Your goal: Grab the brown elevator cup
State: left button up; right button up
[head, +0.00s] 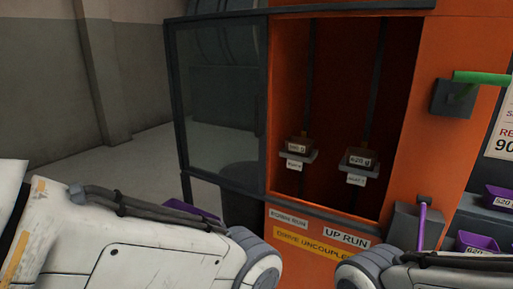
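Two small dark brownish cups sit inside the open orange elevator housing. The left cup (298,144) rests on a grey bracket and has a white label that is hard to read. The right cup (360,158) sits on a similar bracket and its label seems to read 620 g. Both look alike in the shadow, and I cannot tell which is the browner one. My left arm reaches across the lower left and my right arm across the lower right, both below and in front of the cups. Neither gripper's fingers show.
A glazed door (220,100) stands open left of the housing. A green-handled crank (478,77) sticks out on the right. A grey box (415,225) with a purple stick stands below it. Purple bins (497,197) are at far right. The housing's front is open.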

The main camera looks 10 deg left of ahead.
aim_at(296, 145)
jog(key=u, duration=0.05)
jog(key=k, duration=0.6)
jog(key=z, duration=0.15)
jog(key=i, duration=1.2)
jog(key=u, duration=0.3)
jog(key=i, duration=1.35)
jog(key=u, duration=0.35)
